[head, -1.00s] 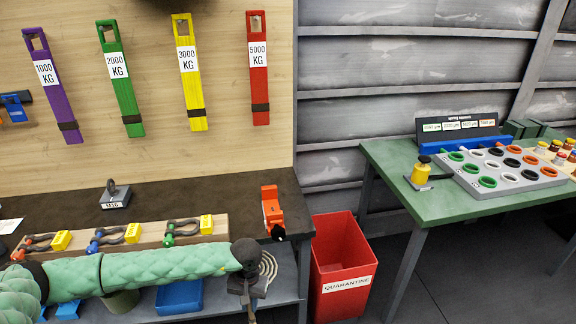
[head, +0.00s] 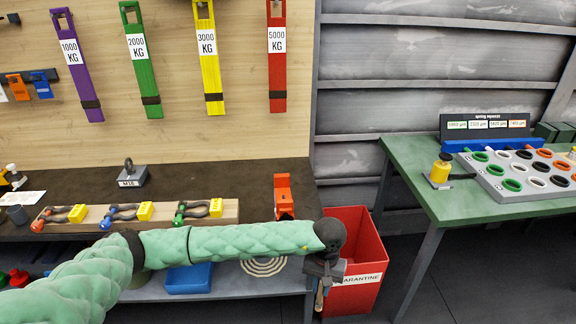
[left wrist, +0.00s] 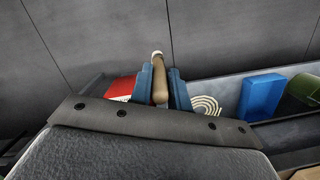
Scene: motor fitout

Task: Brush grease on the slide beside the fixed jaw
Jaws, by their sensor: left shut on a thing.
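An orange vise-like tool (head: 283,193) stands at the right end of the dark bench top. Its near end is hidden behind my left forearm, and its jaw and slide are too small to tell apart. My left gripper (head: 324,284) hangs in front of the red bin, to the right of and nearer than the orange tool, and apart from it. In the left wrist view its blue fingers (left wrist: 160,88) are shut on a brown wooden handle (left wrist: 159,79) with a pale end, likely the grease brush. Its bristles cannot be seen. My right gripper is not in view.
A red quarantine bin (head: 366,240) stands on the floor right of the bench. A wooden rack (head: 160,211) with shackles lies left of the orange tool. A blue tray (head: 188,279) and a coiled rope (head: 262,265) are on the lower shelf. A green table (head: 440,207) stands at right.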

